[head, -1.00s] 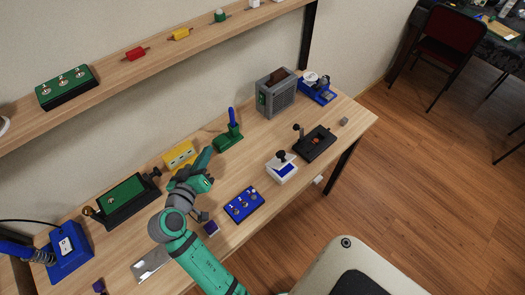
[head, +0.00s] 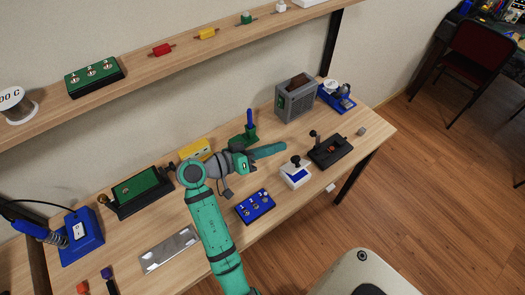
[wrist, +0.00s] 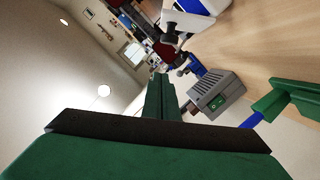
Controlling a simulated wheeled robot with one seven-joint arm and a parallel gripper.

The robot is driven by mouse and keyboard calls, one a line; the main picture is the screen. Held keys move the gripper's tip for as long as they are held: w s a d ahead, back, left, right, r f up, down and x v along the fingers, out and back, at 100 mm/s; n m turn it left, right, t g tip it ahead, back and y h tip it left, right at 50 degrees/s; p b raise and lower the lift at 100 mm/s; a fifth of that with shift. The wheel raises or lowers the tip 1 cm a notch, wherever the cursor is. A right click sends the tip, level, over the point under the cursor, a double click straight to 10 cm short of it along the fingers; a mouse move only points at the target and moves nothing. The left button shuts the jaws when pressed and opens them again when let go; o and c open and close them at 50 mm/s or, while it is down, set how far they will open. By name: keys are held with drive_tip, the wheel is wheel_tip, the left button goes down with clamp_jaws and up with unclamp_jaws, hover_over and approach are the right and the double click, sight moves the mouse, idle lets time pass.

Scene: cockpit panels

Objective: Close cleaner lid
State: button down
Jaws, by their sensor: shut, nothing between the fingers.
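No part is marked as the cleaner lid. A grey vented box (head: 296,97) with a green switch and a brown top opening stands at the back right of the bench; I cannot tell whether it is the cleaner. It also shows in the wrist view (wrist: 215,98). My gripper (head: 284,148) is shut and empty above the bench, pointing right, left of the white and blue box (head: 295,173) and in front of the grey box. Its green fingers show in the wrist view (wrist: 160,98).
A green stand with a blue upright (head: 248,130) and a yellow block (head: 196,150) are behind my gripper. A blue three-knob panel (head: 255,206) lies in front. A black lever box (head: 330,150) and a blue device (head: 337,97) are to the right. A shelf (head: 150,70) runs above.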

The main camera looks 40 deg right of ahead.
sight(284, 169)
drive_tip(key=s+d+f, duration=0.2)
drive_tip(key=shift+s+f, duration=0.15)
drive_tip(key=shift+f, duration=0.2)
drive_tip(key=shift+s+f, duration=0.3)
drive_tip(key=shift+f, duration=0.2)
